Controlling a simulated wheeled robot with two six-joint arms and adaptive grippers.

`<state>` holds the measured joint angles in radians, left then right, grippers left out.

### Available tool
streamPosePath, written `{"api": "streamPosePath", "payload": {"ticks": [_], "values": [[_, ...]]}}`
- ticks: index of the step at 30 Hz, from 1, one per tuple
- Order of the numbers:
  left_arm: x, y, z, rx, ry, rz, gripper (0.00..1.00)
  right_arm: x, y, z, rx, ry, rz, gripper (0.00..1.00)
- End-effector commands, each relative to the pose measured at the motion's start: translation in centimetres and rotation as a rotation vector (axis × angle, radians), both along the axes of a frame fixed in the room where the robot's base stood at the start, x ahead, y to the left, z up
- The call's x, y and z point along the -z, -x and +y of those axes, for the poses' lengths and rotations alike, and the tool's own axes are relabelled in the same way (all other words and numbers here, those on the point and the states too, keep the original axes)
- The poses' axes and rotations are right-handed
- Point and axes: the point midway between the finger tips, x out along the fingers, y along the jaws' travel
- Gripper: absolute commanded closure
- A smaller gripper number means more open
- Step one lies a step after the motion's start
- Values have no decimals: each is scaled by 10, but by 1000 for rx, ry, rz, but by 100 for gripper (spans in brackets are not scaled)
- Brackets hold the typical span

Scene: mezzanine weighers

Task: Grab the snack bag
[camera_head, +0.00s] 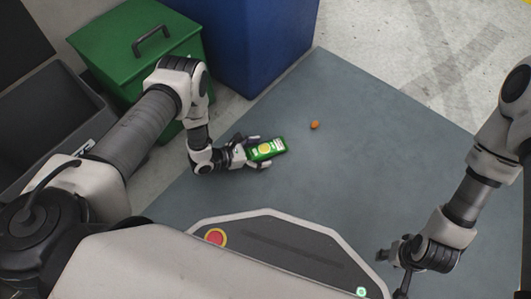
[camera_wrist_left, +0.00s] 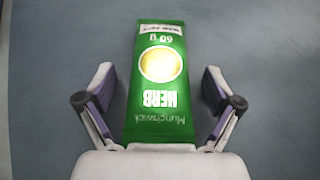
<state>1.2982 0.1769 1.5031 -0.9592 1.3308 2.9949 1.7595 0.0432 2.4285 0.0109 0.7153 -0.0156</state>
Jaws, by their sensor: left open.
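The snack bag (camera_head: 266,149) is a green packet with a yellow disc and white lettering, lying on the blue-grey mat. My left gripper (camera_head: 262,151) is open around it, with one finger on each side. In the left wrist view the snack bag (camera_wrist_left: 160,80) lies lengthwise between the open fingers of the left gripper (camera_wrist_left: 160,92), with a visible gap on both sides. Its near end meets the palm's edge in the picture; I cannot tell whether they touch. My right gripper (camera_head: 394,262) is at the lower right, away from the bag; its finger state is unclear.
A small orange object (camera_head: 314,125) lies on the mat (camera_head: 350,170) beyond the bag. A green lidded bin (camera_head: 130,45), a blue bin (camera_head: 245,40) and a dark grey container (camera_head: 50,120) stand at the back and left. The mat right of the bag is clear.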

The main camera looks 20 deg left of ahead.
Motion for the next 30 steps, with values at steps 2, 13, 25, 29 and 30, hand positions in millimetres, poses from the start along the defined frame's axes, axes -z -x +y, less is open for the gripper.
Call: {"api": "streamPosePath", "payload": {"ticks": [2,13,25,29,30], "values": [[-1,0,0,-1,-1,0,8,-2,0,0,0,0,-1,60],[-1,0,1,-1,-1,0,73,-2,0,0,0,0,0,60],[-14,0,1,-1,-2,0,73,-13,3,0,2,-1,7,60],[-32,0,1,-1,-2,0,73,-29,7,1,8,-4,19,60],[-38,0,1,-1,-2,0,73,-34,9,1,11,-4,23,60]]}}
